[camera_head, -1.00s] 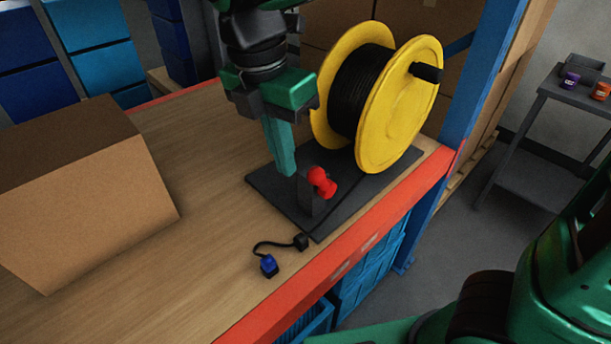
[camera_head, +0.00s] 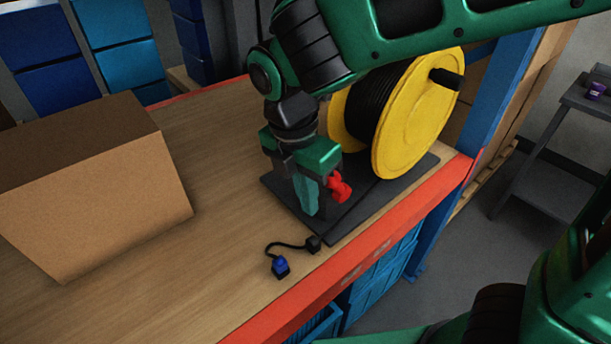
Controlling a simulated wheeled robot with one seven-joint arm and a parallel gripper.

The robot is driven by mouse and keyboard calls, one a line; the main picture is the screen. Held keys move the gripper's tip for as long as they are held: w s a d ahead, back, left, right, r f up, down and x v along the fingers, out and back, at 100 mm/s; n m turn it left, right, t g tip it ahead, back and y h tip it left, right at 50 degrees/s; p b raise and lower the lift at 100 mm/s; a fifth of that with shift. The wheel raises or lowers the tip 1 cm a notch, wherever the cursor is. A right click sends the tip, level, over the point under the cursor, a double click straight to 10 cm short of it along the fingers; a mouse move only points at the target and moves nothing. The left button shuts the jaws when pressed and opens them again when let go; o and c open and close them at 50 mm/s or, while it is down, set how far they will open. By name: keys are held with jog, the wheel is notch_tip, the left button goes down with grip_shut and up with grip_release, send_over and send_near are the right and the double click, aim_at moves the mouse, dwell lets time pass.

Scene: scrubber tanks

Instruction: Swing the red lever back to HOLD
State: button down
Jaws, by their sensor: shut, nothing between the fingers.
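The red lever (camera_head: 339,188) sits on a dark bracket at the front of a black base plate (camera_head: 365,215). Its knob points toward the right and front. My gripper (camera_head: 306,207) is shut and empty, pointing down just left of the lever, low over the plate. I cannot tell whether the fingers touch the lever or its bracket. The yellow reel (camera_head: 420,115) with black cable stands on the same plate behind the lever. My gripper hides part of the bracket. No HOLD marking is readable.
A large cardboard box (camera_head: 95,190) stands on the left of the wooden bench. A short black cable with a blue plug (camera_head: 280,267) lies in front of the plate. The bench's red front edge (camera_head: 355,260) and a blue post (camera_head: 490,110) bound the right side.

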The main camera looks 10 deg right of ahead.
aim_at(337, 186)
jog(key=shift+w+d+r, duration=0.45)
jog(key=shift+w+d, duration=0.2)
jog(key=shift+w+d+r, duration=0.45)
jog(key=shift+w+d, duration=0.15)
jog(key=shift+d, duration=0.05)
